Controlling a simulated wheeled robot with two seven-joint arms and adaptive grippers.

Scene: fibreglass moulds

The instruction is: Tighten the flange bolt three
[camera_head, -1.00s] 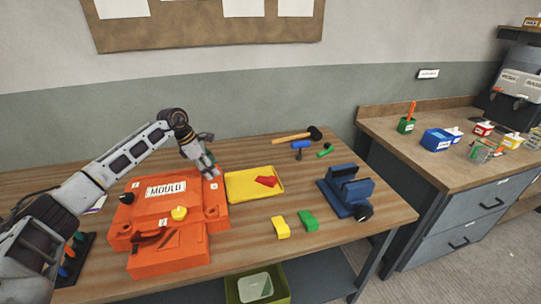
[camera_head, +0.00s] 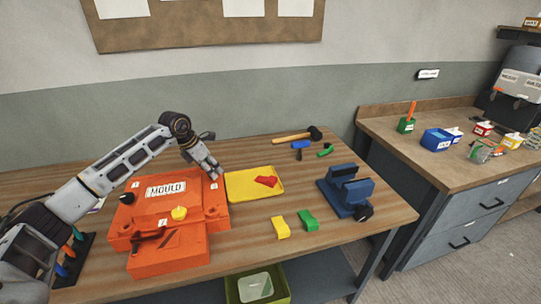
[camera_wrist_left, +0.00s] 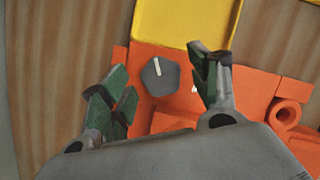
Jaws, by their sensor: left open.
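The orange mould (camera_head: 185,250) lies on the wooden bench in the head view, with a MOULD label on top. In the left wrist view a dark grey hexagonal bolt head (camera_wrist_left: 160,77) with a white line sits on the orange mould (camera_wrist_left: 262,92). My left gripper (camera_head: 213,174) is over the mould's far right corner. In its wrist view the open green-padded fingers (camera_wrist_left: 165,88) stand on either side of the bolt head, apart from it. My right gripper is out of view.
A yellow tray (camera_head: 238,196) with a red piece lies right of the mould. A blue vise (camera_head: 345,190), yellow block (camera_head: 281,228), green block (camera_head: 308,220) and hammer (camera_head: 297,135) are further right. Dark rack (camera_head: 82,265) stands at left.

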